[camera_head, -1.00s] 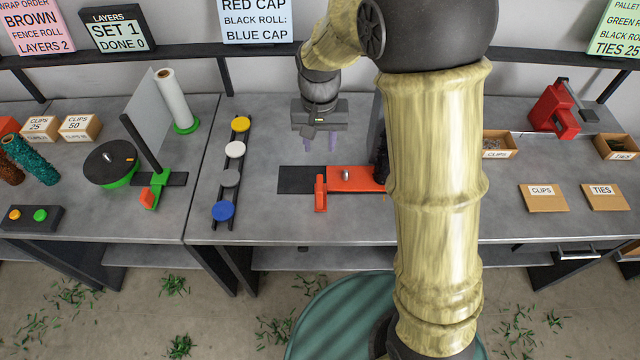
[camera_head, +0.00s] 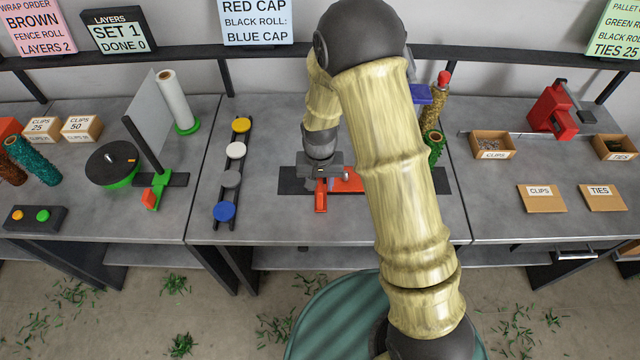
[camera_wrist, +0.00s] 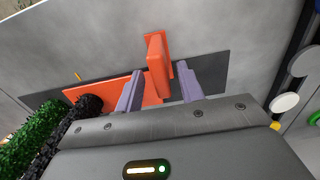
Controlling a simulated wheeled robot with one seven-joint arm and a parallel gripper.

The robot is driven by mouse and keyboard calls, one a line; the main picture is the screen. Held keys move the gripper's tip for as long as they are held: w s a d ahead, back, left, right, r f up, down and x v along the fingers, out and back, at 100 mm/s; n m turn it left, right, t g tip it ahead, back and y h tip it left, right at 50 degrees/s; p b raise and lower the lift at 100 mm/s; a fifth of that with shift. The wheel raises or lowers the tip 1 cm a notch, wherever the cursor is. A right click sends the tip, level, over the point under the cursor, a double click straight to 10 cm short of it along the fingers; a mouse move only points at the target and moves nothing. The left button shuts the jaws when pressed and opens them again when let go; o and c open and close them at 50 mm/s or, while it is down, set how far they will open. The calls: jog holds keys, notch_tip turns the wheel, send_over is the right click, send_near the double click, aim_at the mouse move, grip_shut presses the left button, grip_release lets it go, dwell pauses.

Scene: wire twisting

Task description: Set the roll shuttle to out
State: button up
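The roll shuttle is an orange-red sled (camera_head: 350,182) on a dark flat track (camera_head: 293,186), with an upright orange handle (camera_head: 321,201) at its left end. My gripper (camera_head: 321,182) is down at this handle. In the wrist view, the handle (camera_wrist: 158,62) stands between the two purple-grey fingers of my gripper (camera_wrist: 161,88). The fingers are apart, with visible gaps beside the handle. The sled body (camera_wrist: 112,92) shows behind the left finger. My arm hides part of the sled's right side in the head view.
A row of coloured caps (camera_head: 231,180) stands left of the track. A green roll (camera_head: 434,148) and a gold roll with a red top (camera_head: 434,110) stand to the right, behind my arm. A black roll (camera_wrist: 88,105) is close to my gripper in the wrist view.

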jog(key=shift+f, duration=0.9)
grip_shut()
jog(key=shift+w, duration=0.1)
